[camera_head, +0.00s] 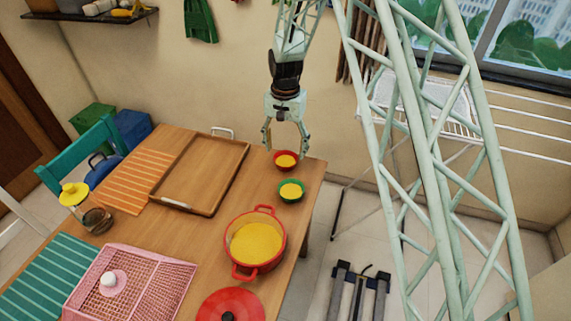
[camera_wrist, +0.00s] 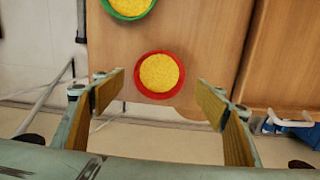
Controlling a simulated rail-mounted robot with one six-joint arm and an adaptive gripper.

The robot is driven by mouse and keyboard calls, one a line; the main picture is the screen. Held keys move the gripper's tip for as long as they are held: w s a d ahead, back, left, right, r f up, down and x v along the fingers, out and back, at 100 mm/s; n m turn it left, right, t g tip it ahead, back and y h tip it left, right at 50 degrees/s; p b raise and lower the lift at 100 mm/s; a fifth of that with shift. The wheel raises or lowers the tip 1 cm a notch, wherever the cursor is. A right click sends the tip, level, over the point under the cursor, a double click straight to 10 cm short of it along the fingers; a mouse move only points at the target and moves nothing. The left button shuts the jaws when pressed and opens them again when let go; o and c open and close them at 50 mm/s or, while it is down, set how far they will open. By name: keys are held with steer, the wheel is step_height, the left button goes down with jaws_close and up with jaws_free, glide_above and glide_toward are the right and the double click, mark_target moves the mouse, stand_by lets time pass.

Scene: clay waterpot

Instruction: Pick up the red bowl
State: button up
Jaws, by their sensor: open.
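The red bowl (camera_head: 277,155) is small, filled with something yellow, and sits near the table's far right corner. In the wrist view the red bowl (camera_wrist: 137,82) lies near the middle, just beyond my fingertips and between their lines. My gripper (camera_head: 284,146) is open and empty above the bowl, with its fingers pointing down. In the wrist view my gripper (camera_wrist: 160,88) shows its two padded fingers spread wider than the bowl. The exact height of the fingertips over the bowl is hard to tell.
A green bowl (camera_head: 291,198) with yellow contents stands close in front of the red bowl. A red pot (camera_head: 284,240) with yellow contents is nearer. A wooden tray (camera_head: 211,212) lies to the left. The table's right edge (camera_head: 317,190) is close by.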

mark_target(285, 165)
steer(key=shift+f, duration=0.1)
steer(key=shift+s+f+b, duration=0.15)
steer(key=shift+f+b, duration=0.55)
steer(key=shift+f, duration=1.8)
steer(key=shift+c, duration=0.5)
steer(key=c, duration=0.7)
